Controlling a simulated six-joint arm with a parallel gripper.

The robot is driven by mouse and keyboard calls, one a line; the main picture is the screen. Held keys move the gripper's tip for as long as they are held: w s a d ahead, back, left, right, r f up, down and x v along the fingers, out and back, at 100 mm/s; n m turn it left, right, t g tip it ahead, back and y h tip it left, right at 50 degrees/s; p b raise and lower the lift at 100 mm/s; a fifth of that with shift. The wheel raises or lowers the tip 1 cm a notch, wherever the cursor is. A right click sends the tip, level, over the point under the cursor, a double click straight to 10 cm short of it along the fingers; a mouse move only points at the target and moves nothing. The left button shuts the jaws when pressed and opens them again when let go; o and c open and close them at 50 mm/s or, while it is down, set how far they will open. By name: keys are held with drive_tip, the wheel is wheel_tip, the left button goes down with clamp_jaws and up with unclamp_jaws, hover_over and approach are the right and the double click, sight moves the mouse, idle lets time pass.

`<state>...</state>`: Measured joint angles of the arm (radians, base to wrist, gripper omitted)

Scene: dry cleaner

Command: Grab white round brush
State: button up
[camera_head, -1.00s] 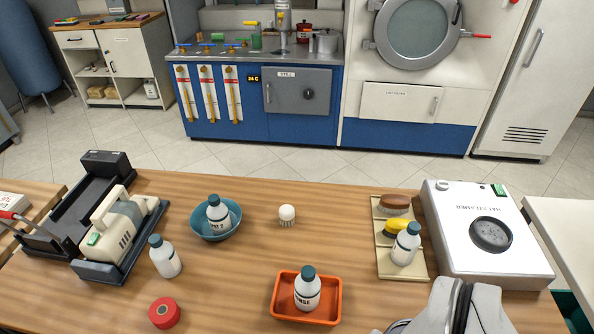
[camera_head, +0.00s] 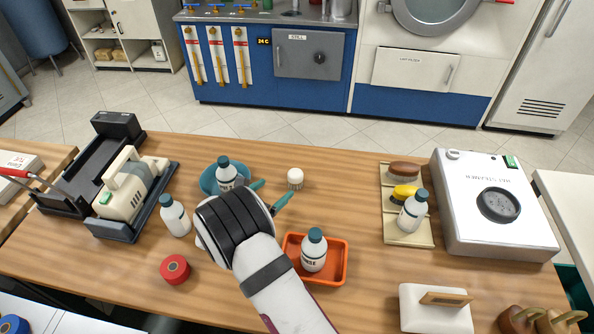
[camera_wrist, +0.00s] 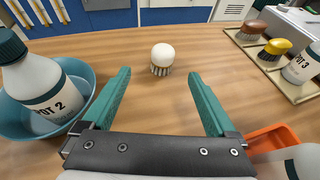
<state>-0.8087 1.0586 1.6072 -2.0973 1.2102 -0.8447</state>
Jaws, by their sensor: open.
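The white round brush (camera_head: 295,179) stands on the wooden table, white knob up and bristles down, right of the teal bowl. It also shows in the wrist view (camera_wrist: 162,58), ahead of the fingertips and roughly centred between them. My gripper (camera_head: 270,193) has teal fingers and is low over the table, just short of the brush and to its left in the head view. In the wrist view the fingers (camera_wrist: 160,80) are spread wide with nothing between them, and the brush is apart from both.
A teal bowl (camera_head: 209,180) holding a bottle (camera_head: 226,171) stands close left of my gripper. An orange tray (camera_head: 335,273) with a bottle (camera_head: 314,250) is close on the right. A beige tray (camera_head: 408,238) with brushes and a bottle stands further right. The table behind the brush is clear.

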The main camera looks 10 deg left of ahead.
sight(292, 179)
drive_tip(key=x, duration=1.2)
drive_tip(key=shift+s+d+f, duration=0.15)
drive_tip(key=shift+d+f, duration=0.1)
drive_tip(key=shift+d, duration=0.05)
drive_tip(key=c, duration=1.5)
